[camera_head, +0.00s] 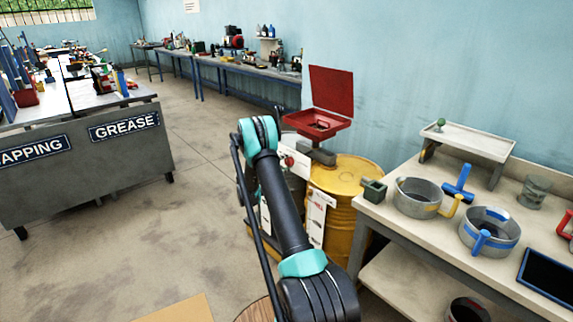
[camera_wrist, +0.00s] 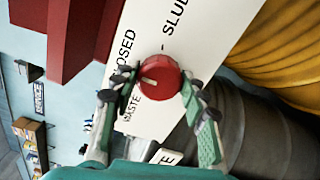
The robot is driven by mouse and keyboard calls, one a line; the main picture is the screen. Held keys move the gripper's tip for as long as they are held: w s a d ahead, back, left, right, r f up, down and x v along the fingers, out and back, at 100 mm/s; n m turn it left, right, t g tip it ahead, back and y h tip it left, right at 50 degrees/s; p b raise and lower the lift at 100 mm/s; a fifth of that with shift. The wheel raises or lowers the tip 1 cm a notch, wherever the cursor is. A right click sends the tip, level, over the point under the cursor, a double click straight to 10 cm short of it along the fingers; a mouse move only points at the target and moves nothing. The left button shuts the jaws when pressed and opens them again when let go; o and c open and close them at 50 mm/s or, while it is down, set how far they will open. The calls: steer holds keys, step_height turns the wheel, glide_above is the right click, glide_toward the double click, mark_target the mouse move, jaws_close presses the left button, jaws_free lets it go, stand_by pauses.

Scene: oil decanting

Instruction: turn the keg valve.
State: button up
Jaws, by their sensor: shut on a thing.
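The keg valve is a round red knob (camera_wrist: 160,77) with a pale pointer mark, set on a white plate (camera_wrist: 205,40) lettered "CLOSED", "WASTE" and "SLUD...". In the wrist view my gripper (camera_wrist: 162,92) has its two fingers on either side of the knob, shut on it. The pointer mark lies roughly toward the left of the picture, near the "CLOSED" and "WASTE" lettering. In the head view the red knob (camera_head: 289,161) shows small beside my arm, which hides most of my gripper there. The yellow keg (camera_head: 345,178) stands just right of the plate.
A red open-lidded box (camera_head: 318,122) sits above the plate. A workbench (camera_head: 393,209) at right carries a metal pot (camera_head: 417,199), another pot (camera_head: 489,234) and a blue valve handle (camera_head: 459,183). A grey "GREASE" bench (camera_head: 85,160) stands left.

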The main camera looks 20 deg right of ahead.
stand_by(0.5)
steer(key=o, duration=1.2)
steer(key=shift+c, duration=0.2)
steer(key=v, duration=1.2)
steer(key=shift+r, duration=0.1)
